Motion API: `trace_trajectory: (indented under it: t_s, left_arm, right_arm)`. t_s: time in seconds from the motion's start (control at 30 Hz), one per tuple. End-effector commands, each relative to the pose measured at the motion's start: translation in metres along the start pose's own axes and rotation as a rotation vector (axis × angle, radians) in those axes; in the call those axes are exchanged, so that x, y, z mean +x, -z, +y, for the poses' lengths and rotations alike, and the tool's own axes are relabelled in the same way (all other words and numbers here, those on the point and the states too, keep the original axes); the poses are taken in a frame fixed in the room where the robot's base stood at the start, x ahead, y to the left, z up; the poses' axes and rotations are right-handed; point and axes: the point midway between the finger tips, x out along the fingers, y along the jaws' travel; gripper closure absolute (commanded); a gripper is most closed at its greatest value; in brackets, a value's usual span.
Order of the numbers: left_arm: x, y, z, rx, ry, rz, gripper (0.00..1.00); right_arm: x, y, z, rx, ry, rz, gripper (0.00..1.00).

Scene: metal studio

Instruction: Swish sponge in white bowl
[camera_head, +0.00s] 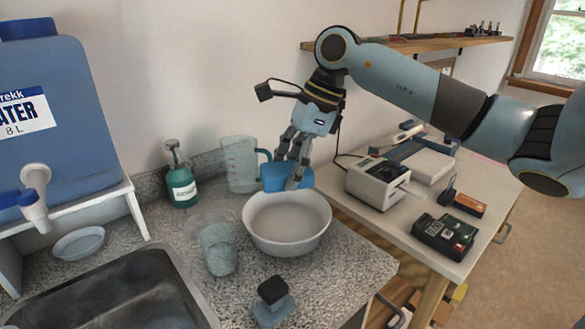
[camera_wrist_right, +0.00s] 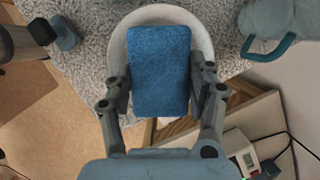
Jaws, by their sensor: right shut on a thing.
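The white bowl (camera_head: 288,242) stands on the speckled counter in the head view. My right gripper (camera_head: 297,178) is above the bowl's back rim, pointing down, and is shut on a blue sponge (camera_head: 275,178). In the right wrist view, the blue sponge (camera_wrist_right: 159,70) sits between the two fingers (camera_wrist_right: 159,92), with the pale bowl rim (camera_wrist_right: 160,15) showing behind it. The sponge hides much of the bowl there. I cannot tell whether the sponge touches the bowl. My left gripper does not show.
A clear pitcher (camera_head: 238,165) and a green soap bottle (camera_head: 181,180) stand behind the bowl. A clear cup (camera_head: 219,250) is left of it, and a scrubber (camera_head: 273,300) is in front. A sink (camera_head: 110,295) is at left. A table with small machines (camera_head: 377,182) is at right.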

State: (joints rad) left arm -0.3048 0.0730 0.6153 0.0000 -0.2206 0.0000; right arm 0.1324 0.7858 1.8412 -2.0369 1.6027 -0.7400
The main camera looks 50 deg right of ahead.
Motion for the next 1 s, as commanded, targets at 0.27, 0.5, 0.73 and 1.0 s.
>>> trace_trajectory:
  t_s: [0.27, 0.5, 0.73, 1.0]
  left_arm:
    - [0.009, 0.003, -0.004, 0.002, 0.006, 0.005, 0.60]
    - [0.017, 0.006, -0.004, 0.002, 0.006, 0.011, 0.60]
    - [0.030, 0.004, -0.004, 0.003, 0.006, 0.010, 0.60]
    - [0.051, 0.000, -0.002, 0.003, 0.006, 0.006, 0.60]
  right_arm:
    - [0.017, 0.007, 0.001, 0.001, -0.002, -0.001, 0.62]
    - [0.035, 0.014, 0.001, 0.001, -0.002, 0.000, 0.62]
    - [0.052, 0.021, 0.000, 0.000, -0.001, -0.001, 0.62]
    - [0.070, 0.029, 0.000, 0.000, -0.001, 0.000, 0.62]
